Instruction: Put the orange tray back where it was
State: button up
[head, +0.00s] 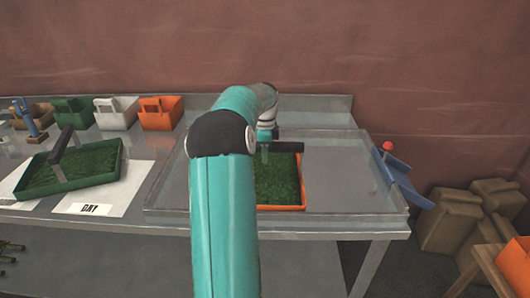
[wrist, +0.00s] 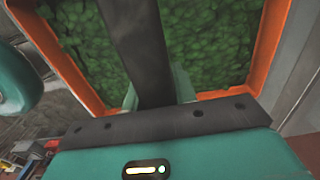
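The orange tray (head: 281,208) holds green leafy matter and sits in the clear-walled metal basin, partly hidden behind my teal arm. Its dark handle (head: 288,147) rises above it. In the wrist view the tray's orange rim (wrist: 268,48) and green filling (wrist: 205,45) fill the upper part, with the dark handle (wrist: 138,45) crossing the middle. My gripper (wrist: 157,92) has a pale green finger on each side of the handle and appears closed on it. In the head view my gripper (head: 265,152) is at the handle, its fingertips hard to make out. Any gap under the tray is hidden.
A green tray (head: 117,165) with a dark handle is on white paper marked "DAY" (head: 90,209) at left. Several small bins (head: 161,114) line the back. The basin's wall (head: 375,213) surrounds the orange tray. A blue chute (head: 405,182) with a red knob (head: 387,145) is at right.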

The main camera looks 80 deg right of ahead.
jog(key=o, duration=0.4)
jog(key=shift+r, duration=0.1)
notch_tip(320, 180, up, 12)
jog(key=shift+r, duration=0.1)
dwell(0.4)
